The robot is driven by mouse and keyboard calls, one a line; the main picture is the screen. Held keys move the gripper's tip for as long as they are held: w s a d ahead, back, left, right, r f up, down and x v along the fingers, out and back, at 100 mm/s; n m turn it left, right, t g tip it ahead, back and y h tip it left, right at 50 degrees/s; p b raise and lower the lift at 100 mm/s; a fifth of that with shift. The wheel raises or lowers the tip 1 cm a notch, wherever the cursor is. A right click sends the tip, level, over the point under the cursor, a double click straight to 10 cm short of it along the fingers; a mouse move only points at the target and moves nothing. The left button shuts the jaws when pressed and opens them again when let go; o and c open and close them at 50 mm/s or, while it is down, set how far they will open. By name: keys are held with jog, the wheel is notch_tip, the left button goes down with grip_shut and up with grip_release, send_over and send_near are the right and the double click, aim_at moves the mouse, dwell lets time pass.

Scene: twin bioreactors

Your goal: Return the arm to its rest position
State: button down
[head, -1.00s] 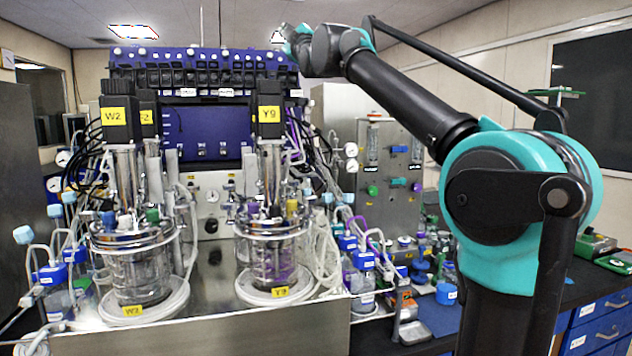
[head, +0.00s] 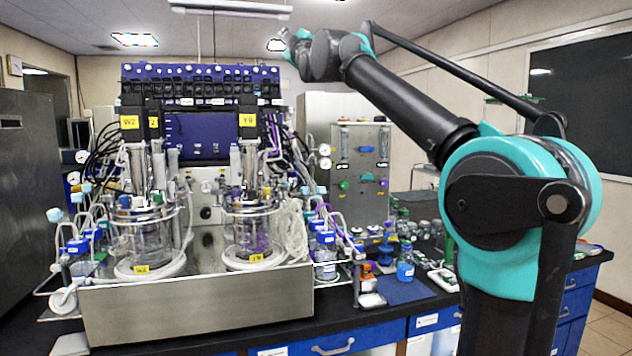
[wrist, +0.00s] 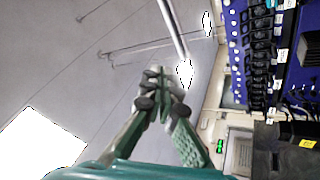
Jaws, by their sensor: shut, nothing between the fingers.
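My arm is raised and bent, with its teal elbow at the right of the head view and its dark forearm running up to the left. My gripper (head: 287,38) is at the top middle of the head view, small and partly hidden behind the wrist. In the wrist view my gripper (wrist: 160,84) has its green fingers brought together, with nothing between them. It points up toward the ceiling, apart from everything around it.
Two glass bioreactors, W2 (head: 140,240) and Y9 (head: 251,232), stand on a steel base (head: 200,306) on the black bench. A blue controller (head: 198,135) stands behind them. A steel gas panel (head: 360,165) stands to their right. Air around the gripper looks clear.

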jog(key=w+d+f+m+g+h, duration=0.2)
jog(key=w+d+f+h, duration=0.1)
jog(key=f, duration=0.9)
jog(key=w+d+f+m+g+h, duration=0.2)
jog(key=d+f+m, duration=0.15)
jog(key=f, duration=0.75)
jog(key=s+d+f+m+g+h, duration=0.15)
jog(key=d+f, duration=0.25)
jog(key=f, duration=0.7)
jog(key=s+d+f+m+g+h, duration=0.15)
jog(key=d+f, duration=0.25)
jog(key=f, duration=0.7)
jog(key=s+d+f+m+g+h, duration=0.1)
jog(key=s+d+f+g, duration=0.2)
jog(key=f, duration=0.4)
jog(key=s+d+f+m, duration=0.2)
jog(key=s+f, duration=0.3)
jog(key=f, duration=0.3)
jog(key=s+d+f+m+g, duration=0.2)
jog(key=s+d+f+g, duration=0.1)
jog(key=s+f, duration=1)
jog(key=s+d+f+m+g+h, duration=0.1)
jog(key=s+d+f+m+g, duration=0.2)
jog(key=s+f, duration=1)
jog(key=shift+s+d+f+g+h, duration=0.3)
jog(key=shift+s+d+g, duration=0.4)
jog(key=shift+d, duration=0.35)
jog(key=shift+r, duration=0.1)
